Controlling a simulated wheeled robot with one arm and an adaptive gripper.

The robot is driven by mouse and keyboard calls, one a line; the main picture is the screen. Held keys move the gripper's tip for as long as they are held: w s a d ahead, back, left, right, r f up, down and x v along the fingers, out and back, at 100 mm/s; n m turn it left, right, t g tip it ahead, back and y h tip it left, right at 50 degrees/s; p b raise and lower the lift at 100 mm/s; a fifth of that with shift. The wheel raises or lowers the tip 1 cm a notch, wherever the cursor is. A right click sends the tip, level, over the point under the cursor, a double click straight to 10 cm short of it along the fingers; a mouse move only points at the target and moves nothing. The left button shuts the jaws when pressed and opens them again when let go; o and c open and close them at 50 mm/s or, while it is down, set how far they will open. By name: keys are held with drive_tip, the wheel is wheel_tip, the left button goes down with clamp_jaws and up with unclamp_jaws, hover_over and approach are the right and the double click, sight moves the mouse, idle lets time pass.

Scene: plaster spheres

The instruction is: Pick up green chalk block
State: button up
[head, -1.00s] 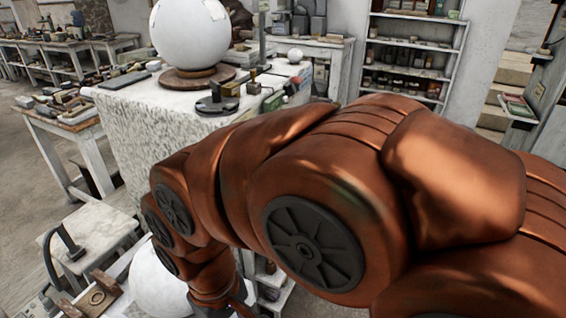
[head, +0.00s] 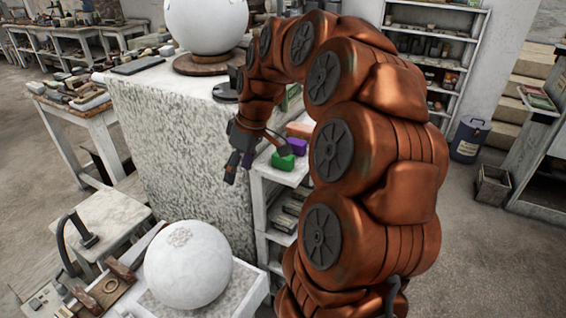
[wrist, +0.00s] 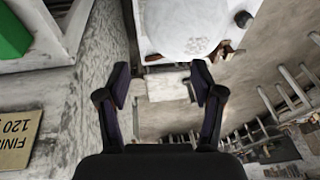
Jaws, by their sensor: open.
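The green chalk block (head: 283,162) lies on top of a white shelf unit (head: 268,171), beside the tall white plinth. In the wrist view the green block (wrist: 12,32) shows at the top left corner, partly cut off by the frame edge and outside my fingers. My gripper (head: 239,168) is just left of the block in the head view, apart from it. In the wrist view my gripper (wrist: 161,88) has its two fingers spread with nothing between them.
A purple block (head: 297,145) and an orange block (head: 299,130) lie behind the green one, close to my arm. A large plaster sphere (head: 188,264) stands low in front. Another sphere (head: 206,24) stands on the plinth (head: 180,150). Floor is open at the right.

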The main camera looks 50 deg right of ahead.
drive_tip(key=w+d+f+t, duration=0.1)
drive_tip(key=w+d, duration=0.1)
drive_tip(key=d, duration=0.8)
drive_tip(key=t+h, duration=0.1)
hover_over(285, 159)
drive_tip(key=s+d, duration=0.2)
drive_tip(key=d, duration=0.1)
drive_tip(key=shift+f, duration=0.9)
drive_tip(key=shift+x, duration=1.35)
drive_tip(key=shift+a+p+x, duration=0.2)
drive_tip(key=shift+p+x, duration=0.4)
drive_tip(key=shift+x, duration=0.65)
drive_tip(key=shift+a+p+x, duration=0.2)
drive_tip(key=shift+p+x, duration=0.4)
drive_tip(key=shift+x, duration=0.65)
drive_tip(key=shift+w+r, duration=0.15)
drive_tip(key=shift+c, duration=0.4)
clamp_jaws()
